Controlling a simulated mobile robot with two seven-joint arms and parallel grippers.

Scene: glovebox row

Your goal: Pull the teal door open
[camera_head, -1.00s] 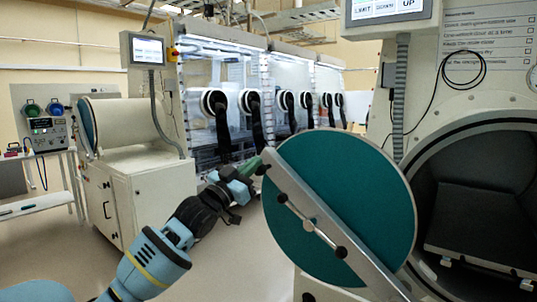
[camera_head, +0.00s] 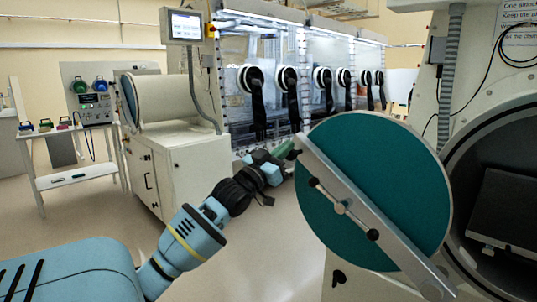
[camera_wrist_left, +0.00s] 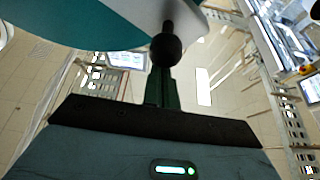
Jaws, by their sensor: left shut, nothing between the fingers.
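The round teal door (camera_head: 395,165) stands swung out from the round chamber opening (camera_head: 515,150) at the right of the head view. A grey diagonal bar (camera_head: 395,247) crosses its face, with a short black-knobbed handle (camera_head: 342,207) beside it. My left gripper (camera_head: 288,149) is at the upper left end of the bar, by the door's edge; I cannot tell whether it touches. Its fingers (camera_wrist_left: 163,85) are shut and empty. In the left wrist view a black ball knob (camera_wrist_left: 166,48) shows just past the fingertips, with the door's edge above left. My right gripper is out of view.
A white cabinet with a drum-shaped chamber (camera_head: 165,97) stands at the left behind my arm. A row of gloveboxes (camera_head: 270,85) runs along the back. A side table (camera_head: 85,177) stands far left. The floor between is clear.

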